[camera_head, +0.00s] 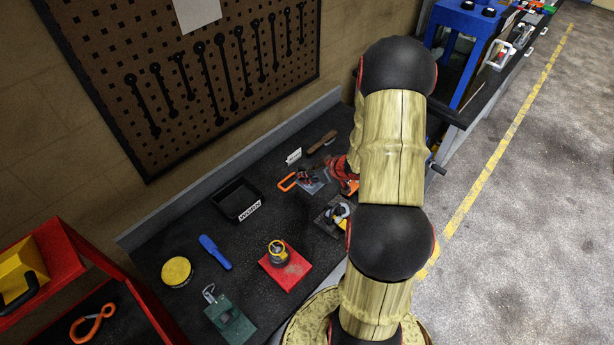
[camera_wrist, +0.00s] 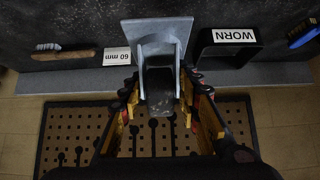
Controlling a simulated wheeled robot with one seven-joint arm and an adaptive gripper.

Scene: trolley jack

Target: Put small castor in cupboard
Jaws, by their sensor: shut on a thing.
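A castor (camera_wrist: 157,30) with a grey top plate, a fork and a dark wheel shows in the wrist view. My gripper (camera_wrist: 165,108) is shut on it, with its fingers on both sides of the wheel end and the plate pointing away from the gripper. In the head view my arm covers most of the gripper, and the castor is hard to make out there. A red, open-fronted unit (camera_head: 78,248) stands at the lower left of the head view; it may be the cupboard, but I cannot tell for sure.
On the dark bench are a black WORN tray (camera_head: 228,203), a 60 mm label (camera_head: 293,156), a brush (camera_head: 322,142), a blue brush (camera_head: 214,252), a yellow tin (camera_head: 176,271), a red pad (camera_head: 290,272) and a green block (camera_head: 235,325). A pegboard (camera_head: 190,70) hangs behind.

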